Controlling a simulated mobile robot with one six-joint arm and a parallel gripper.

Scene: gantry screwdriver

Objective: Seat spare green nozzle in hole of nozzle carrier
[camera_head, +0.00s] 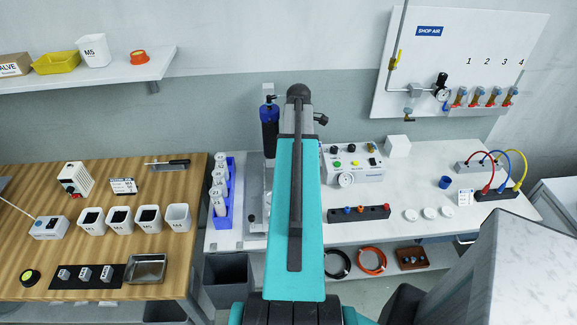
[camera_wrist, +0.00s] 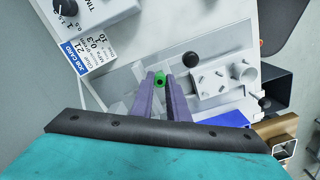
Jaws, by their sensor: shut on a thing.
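In the wrist view my gripper (camera_wrist: 160,80) has its two purple fingers shut on a small green nozzle (camera_wrist: 160,75), with a dark opening facing the camera. A grey surface lies behind the nozzle; I cannot tell whether the nozzle touches it. In the head view my teal arm hides the gripper and the nozzle. A dark block with coloured pieces (camera_head: 373,213), possibly a nozzle rack, lies on the white bench right of my arm. I cannot clearly identify the nozzle carrier or its hole.
In the wrist view a grey block with small fittings (camera_wrist: 222,77) and a black knob (camera_wrist: 192,59) are close right of the fingers. A labelled box (camera_wrist: 85,30) is upper left. In the head view a blue bottle rack (camera_head: 222,200) stands left of my arm.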

